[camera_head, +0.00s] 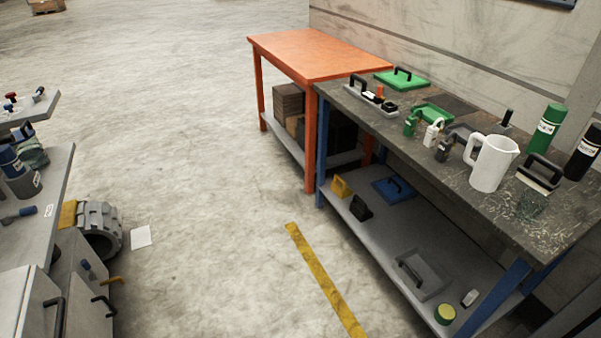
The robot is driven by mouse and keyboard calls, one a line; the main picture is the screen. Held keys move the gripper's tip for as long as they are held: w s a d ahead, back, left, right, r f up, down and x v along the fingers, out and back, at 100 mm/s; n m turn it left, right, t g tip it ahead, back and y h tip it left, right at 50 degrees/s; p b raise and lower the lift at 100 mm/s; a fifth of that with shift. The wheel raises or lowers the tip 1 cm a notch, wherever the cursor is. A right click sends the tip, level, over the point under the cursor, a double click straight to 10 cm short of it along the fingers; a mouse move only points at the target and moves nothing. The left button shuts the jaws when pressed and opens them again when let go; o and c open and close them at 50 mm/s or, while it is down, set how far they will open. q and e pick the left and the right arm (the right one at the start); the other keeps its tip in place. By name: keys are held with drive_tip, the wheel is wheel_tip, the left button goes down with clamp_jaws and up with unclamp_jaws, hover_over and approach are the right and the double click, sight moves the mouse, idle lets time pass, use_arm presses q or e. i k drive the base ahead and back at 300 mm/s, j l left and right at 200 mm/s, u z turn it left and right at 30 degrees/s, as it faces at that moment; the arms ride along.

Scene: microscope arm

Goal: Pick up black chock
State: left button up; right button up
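The black chock (360,208) appears to be the small dark wedge-like block on the grey lower shelf (385,240) of the workbench at right. It sits near the shelf's front left end, beside a similar yellow block (341,187). A blue plate with a handle (395,190) lies just behind it. Neither of my grippers shows in the head view, so nothing is seen touching the block.
The dark workbench top (450,190) above the shelf holds bottles, a white jug (491,163) and tools. An orange table (320,52) adjoins it. A grey bench (45,215) with cabinets stands left. Open concrete floor (220,190) with a yellow stripe (322,277) lies between.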

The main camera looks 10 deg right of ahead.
sight(358, 208)
drive_tip(key=i+j+u, duration=0.15)
drive_tip(key=i, duration=0.65)
drive_tip(key=i+j+u, duration=0.15)
drive_tip(key=i, duration=0.65)
